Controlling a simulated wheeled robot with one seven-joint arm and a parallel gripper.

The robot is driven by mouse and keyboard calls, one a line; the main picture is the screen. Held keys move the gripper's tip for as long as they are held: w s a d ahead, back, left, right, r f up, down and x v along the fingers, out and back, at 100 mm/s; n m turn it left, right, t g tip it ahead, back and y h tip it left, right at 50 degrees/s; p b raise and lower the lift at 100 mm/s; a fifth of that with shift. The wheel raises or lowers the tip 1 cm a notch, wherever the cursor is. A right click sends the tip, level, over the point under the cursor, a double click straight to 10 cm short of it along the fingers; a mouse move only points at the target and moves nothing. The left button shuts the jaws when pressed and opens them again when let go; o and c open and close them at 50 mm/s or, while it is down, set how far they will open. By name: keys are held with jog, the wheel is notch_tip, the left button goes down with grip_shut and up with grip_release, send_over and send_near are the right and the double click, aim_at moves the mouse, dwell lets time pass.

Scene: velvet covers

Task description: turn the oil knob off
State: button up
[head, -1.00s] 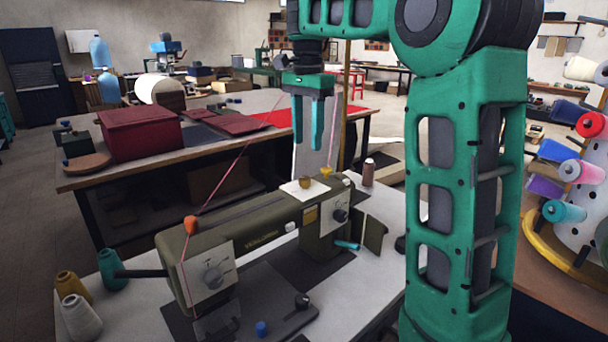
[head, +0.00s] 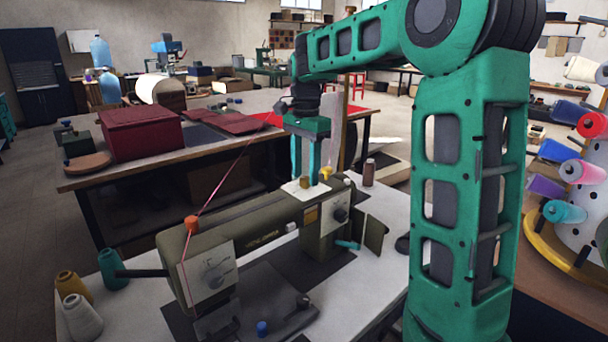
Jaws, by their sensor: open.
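An olive-green sewing machine (head: 265,218) stands on the pale table. On its top, a small brass-coloured knob (head: 305,182) sits on a white patch (head: 293,190); it looks like the oil knob, though no label is readable. My gripper (head: 304,180) points straight down over it, open, with one teal finger on each side of the knob in this view. Whether the fingers touch it cannot be told. The fingers partly cover the patch.
A yellow piece (head: 326,173) stands just right of my fingers on the machine top. A brown spool (head: 368,172) stands behind the right end. A red thread (head: 225,185) rises from an orange cap (head: 192,223) on the left. Thread cones (head: 80,316) stand at the lower left.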

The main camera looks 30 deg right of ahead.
jog(key=shift+f, duration=0.45)
jog(key=c, duration=1.1)
jog(key=shift+o, duration=0.2)
jog(key=shift+r, duration=0.1)
jog(key=shift+m, duration=0.3)
jog(key=m, duration=0.2)
jog(key=shift+m, duration=0.3)
jog(key=shift+w+r+m, duration=0.1)
jog(key=shift+m, duration=1.8)
